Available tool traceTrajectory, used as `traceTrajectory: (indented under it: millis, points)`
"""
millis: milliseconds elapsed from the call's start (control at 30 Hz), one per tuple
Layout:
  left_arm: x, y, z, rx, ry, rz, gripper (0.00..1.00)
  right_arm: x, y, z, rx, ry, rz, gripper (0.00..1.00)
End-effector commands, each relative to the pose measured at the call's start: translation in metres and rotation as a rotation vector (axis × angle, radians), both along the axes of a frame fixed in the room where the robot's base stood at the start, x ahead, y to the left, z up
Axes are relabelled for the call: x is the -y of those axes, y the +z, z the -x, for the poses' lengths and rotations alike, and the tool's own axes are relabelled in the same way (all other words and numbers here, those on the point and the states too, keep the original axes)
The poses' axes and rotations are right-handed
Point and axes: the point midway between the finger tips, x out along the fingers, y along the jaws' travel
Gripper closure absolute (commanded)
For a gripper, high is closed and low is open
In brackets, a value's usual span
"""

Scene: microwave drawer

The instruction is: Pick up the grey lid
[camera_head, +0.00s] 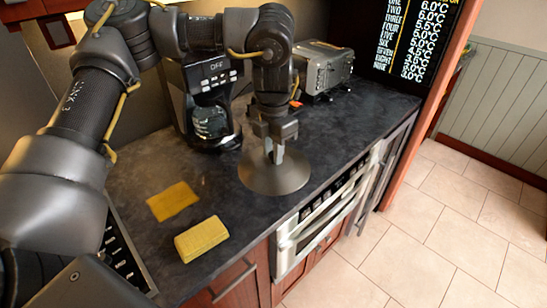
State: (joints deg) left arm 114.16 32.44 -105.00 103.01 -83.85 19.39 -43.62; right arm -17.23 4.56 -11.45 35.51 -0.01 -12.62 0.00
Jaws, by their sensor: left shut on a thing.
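The grey lid (274,178) is a round, shallow cone over the dark countertop, near its front edge. My left gripper (274,150) points down above the lid's middle and is shut on the upright knob at its top. Whether the lid's rim touches the counter or is slightly above it, I cannot tell. My right gripper is not in view.
A yellow sponge (201,239) and a flat yellow cloth (173,201) lie on the counter at left. A coffee maker (209,100) and a toaster (326,70) stand behind. A steel drawer appliance (318,222) is under the front edge. The tiled floor at right is clear.

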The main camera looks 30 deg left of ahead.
Motion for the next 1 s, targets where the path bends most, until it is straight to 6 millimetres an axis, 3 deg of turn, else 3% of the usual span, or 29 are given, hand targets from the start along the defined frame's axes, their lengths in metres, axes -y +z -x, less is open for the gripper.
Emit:
traceTrajectory:
  millis: [300,667,833,1000]
  points:
    - [0.029,0.020,0.035,0.004,-0.003,0.001,1.00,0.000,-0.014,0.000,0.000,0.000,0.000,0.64]
    - [0.036,0.026,0.044,0.001,0.012,-0.001,1.00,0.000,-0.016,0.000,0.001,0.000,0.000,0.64]
    - [0.035,0.025,0.044,0.002,0.162,0.000,1.00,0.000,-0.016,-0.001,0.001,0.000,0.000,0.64]
    - [0.031,0.022,0.044,0.003,0.503,-0.001,1.00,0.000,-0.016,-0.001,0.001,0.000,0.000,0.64]
